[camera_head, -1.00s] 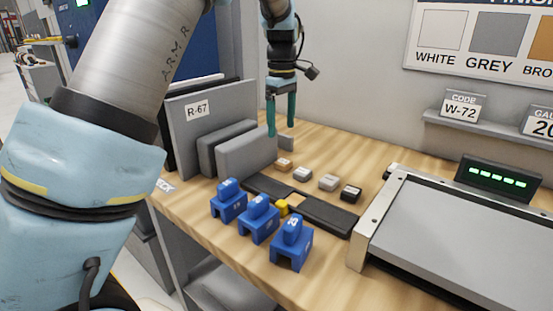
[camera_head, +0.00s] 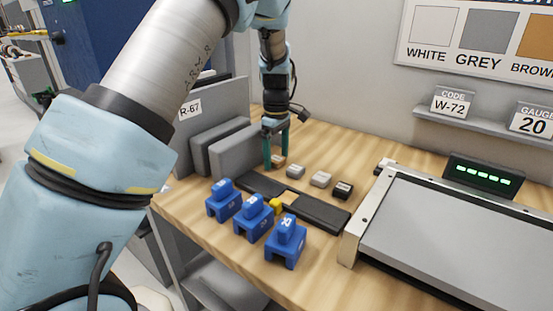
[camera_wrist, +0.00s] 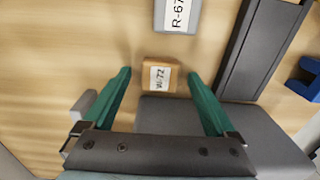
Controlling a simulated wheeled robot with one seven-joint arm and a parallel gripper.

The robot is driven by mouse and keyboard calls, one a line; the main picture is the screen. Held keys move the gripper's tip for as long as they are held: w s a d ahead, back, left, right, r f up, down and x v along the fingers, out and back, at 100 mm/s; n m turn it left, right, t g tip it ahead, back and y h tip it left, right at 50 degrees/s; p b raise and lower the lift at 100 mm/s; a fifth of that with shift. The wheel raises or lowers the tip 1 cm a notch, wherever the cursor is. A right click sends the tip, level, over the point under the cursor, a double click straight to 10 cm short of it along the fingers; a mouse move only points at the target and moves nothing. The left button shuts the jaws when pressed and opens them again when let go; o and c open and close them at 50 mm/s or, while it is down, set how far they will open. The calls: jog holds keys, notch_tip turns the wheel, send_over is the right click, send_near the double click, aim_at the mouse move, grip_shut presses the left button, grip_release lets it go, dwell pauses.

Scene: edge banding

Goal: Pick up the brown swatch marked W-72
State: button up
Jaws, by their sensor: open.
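The brown swatch (camera_wrist: 160,76) is a small block with a white label reading W-72. In the wrist view it lies on the wooden table between and just beyond my fingertips. In the head view the brown swatch (camera_head: 279,160) is partly hidden by a finger. My gripper (camera_head: 275,160) has two green fingers and is open and empty, low over the swatch. In the wrist view my open gripper (camera_wrist: 160,75) has one finger on each side of the swatch, with gaps. I cannot tell the exact height of the fingertips.
A grey swatch (camera_wrist: 179,14) marked R-67 lies beside it; a white swatch (camera_head: 321,179) and a black one (camera_head: 343,190) continue the row. Grey blocks (camera_head: 236,152) stand close to the left. A dark rail (camera_head: 310,209) and blue blocks (camera_head: 285,244) are in front.

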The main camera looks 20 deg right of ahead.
jog(key=shift+c, duration=0.3)
jog(key=c, duration=1.4)
